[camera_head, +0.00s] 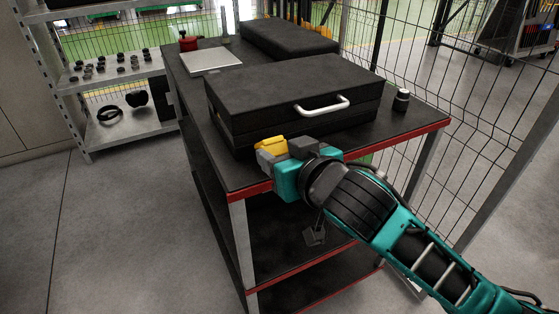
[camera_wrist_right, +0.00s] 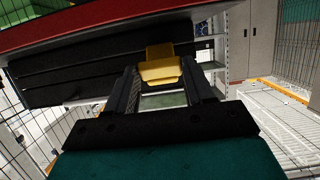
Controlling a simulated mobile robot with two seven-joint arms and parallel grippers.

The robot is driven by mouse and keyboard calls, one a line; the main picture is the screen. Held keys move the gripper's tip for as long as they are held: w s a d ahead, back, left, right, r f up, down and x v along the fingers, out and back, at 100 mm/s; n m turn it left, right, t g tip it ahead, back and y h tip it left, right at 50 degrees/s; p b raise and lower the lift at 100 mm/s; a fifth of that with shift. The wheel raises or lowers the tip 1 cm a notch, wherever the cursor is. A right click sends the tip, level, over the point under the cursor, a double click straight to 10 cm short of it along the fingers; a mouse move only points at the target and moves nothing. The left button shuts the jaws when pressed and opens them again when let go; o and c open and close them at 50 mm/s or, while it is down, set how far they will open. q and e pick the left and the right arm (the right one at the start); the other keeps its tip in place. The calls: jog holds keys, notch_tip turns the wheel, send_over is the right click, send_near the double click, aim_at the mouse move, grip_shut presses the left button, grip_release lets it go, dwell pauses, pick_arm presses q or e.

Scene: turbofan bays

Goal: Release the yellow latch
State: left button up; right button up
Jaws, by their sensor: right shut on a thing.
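The yellow latch (camera_head: 272,144) is on the lower front of the black case (camera_head: 300,90), near its left front corner. The case lies closed on the table, with a white handle (camera_head: 322,106) on its front. My right gripper (camera_head: 270,150) is at the latch and partly hides it. In the right wrist view the latch (camera_wrist_right: 160,66) sits between the tips of the two fingers (camera_wrist_right: 160,80), which are shut on it. The exact contact is hard to see. My left gripper is in neither view.
The table (camera_head: 418,122) has a red front edge. A small dark bottle (camera_head: 401,100) stands right of the case. Behind are a second black case (camera_head: 288,38), a flat white panel (camera_head: 210,60) and a red item (camera_head: 188,42). Wire fencing (camera_head: 470,120) runs along the right; shelving (camera_head: 110,75) stands left.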

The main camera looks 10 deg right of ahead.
pick_arm(q)
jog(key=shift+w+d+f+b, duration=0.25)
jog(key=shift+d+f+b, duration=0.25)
jog(key=shift+b, duration=0.4)
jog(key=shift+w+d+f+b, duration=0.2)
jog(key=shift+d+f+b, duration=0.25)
jog(key=shift+b, duration=0.45)
pick_arm(e)
jog(key=shift+s+d+f+t+y, duration=0.15)
jog(key=shift+f+t+y, duration=0.25)
jog(key=shift+f+t, duration=0.55)
jog(key=shift+r, duration=0.15)
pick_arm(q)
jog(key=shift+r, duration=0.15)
pick_arm(e)
jog(key=o, duration=1.1)
jog(key=shift+c, duration=0.2)
jog(key=shift+s, duration=0.15)
